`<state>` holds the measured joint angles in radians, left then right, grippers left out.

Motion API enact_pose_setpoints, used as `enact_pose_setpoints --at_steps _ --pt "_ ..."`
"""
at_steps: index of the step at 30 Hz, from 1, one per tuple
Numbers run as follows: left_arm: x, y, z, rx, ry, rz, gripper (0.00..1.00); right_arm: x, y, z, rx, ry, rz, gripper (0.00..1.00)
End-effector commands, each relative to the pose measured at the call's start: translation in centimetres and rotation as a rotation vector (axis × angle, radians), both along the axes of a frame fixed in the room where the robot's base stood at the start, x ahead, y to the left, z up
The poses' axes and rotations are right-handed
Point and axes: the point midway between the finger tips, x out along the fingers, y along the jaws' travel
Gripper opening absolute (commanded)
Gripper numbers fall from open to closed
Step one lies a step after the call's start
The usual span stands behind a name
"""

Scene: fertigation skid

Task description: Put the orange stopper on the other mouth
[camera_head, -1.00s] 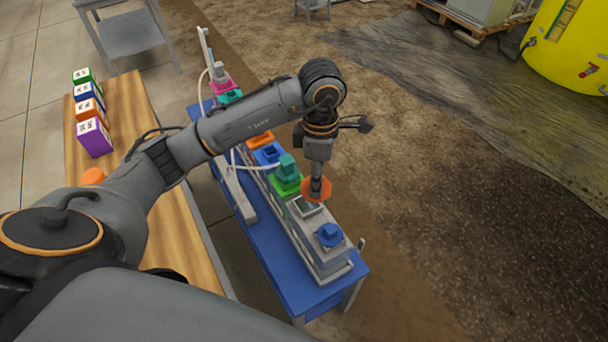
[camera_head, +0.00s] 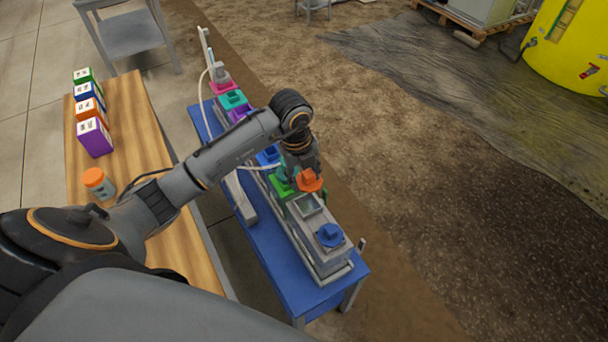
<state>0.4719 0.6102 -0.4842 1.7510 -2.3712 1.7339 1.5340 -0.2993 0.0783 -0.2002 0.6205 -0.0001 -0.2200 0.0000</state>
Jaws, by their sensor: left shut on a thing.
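My left gripper (camera_head: 304,174) is shut on the orange stopper (camera_head: 309,182). The stopper is held up over the row on the blue bench, near the green mouth (camera_head: 281,187), and looks tilted. Whether it touches anything below cannot be told. An open grey square mouth (camera_head: 311,205) lies just in front of it, empty. At the near end a blue stopper (camera_head: 329,235) sits on the row. Farther back are pink (camera_head: 220,87), teal (camera_head: 232,99), purple (camera_head: 240,114) and blue (camera_head: 267,155) pieces. My arm hides part of the row. My right gripper is not in view.
A wooden bench (camera_head: 137,115) at left bears green, blue, orange and purple boxes (camera_head: 95,138) and an orange-lidded jar (camera_head: 99,184). A pale hose (camera_head: 202,85) runs by the row on the blue bench (camera_head: 278,273). Open ground lies right, with a yellow tank (camera_head: 570,45) beyond.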

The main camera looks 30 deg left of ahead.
Motion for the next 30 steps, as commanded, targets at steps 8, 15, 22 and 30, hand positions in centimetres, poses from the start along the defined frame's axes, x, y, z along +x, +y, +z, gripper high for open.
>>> enact_pose_setpoints --at_steps 8,15,22,30 --pt "0.0 0.1 -1.1 -0.001 -0.001 0.033 0.24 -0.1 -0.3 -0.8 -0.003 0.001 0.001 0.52" --pt "0.0 0.1 -3.2 -0.001 -0.001 0.032 0.24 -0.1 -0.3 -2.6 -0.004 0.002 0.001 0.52" --pt "0.0 0.1 -5.5 -0.001 0.000 0.030 0.24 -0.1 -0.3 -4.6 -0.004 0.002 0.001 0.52" --pt "0.0 0.1 -8.1 0.000 0.000 0.030 0.24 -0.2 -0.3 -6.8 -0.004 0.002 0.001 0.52"
